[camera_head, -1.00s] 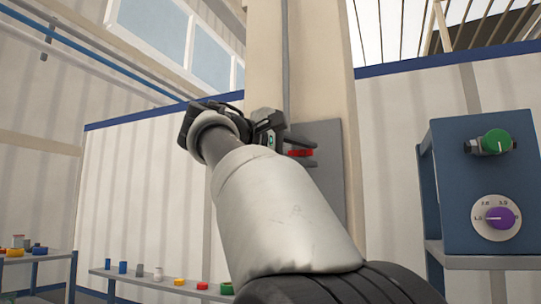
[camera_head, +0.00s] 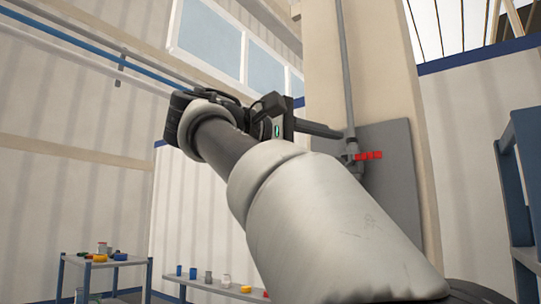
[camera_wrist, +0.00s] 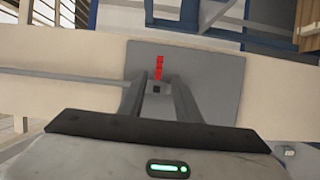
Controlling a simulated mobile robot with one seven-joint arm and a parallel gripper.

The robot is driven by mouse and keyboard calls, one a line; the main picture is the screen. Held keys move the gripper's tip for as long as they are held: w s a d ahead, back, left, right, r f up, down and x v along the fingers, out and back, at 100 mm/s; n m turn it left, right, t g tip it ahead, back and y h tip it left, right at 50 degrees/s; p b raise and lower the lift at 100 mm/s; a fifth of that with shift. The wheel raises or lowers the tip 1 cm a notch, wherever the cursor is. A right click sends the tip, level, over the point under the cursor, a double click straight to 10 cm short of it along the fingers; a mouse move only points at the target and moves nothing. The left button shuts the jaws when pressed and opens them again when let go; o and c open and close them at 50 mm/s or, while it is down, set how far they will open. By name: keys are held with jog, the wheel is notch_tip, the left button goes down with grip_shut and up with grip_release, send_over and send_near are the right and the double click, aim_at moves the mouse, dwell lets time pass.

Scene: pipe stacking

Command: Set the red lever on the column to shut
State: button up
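The red lever (camera_head: 368,155) sits on a grey valve (camera_head: 350,160) on the column and points sideways to the right, across the vertical pipe. My gripper (camera_head: 330,131) is up and left of the lever in the head view, apart from it; one finger shows clearly there. In the wrist view the two fingers are spread with a gap between them. The valve body (camera_wrist: 156,88) shows in that gap, and the red lever (camera_wrist: 159,67) lies just beyond the fingertips. The gripper holds nothing.
A grey plate (camera_head: 392,185) backs the valve on the beige column (camera_head: 385,60). The grey pipe (camera_head: 345,75) runs up from the valve. A blue stand (camera_head: 522,190) is at the right. Low shelves with small parts (camera_head: 105,258) stand at lower left.

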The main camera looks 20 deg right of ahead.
jog(key=shift+v, duration=2.2)
notch_tip(320, 180, down, 26)
jog(key=d+n+t+y, duration=0.2)
jog(key=n+y, duration=0.1)
jog(key=y, duration=0.6)
jog(key=s+a+f+m+y, duration=0.2)
jog(key=s+a+f, duration=0.1)
jog(key=f, duration=0.5)
jog(key=s+a+f+m+g+y, duration=0.1)
jog(key=s+a+f+m+y, duration=0.1)
jog(key=s+f, duration=0.3)
jog(key=s+a+f+m+y, duration=0.2)
jog(key=s+a+f+y, duration=0.2)
jog(key=f, duration=0.9)
jog(key=shift+s, duration=0.45)
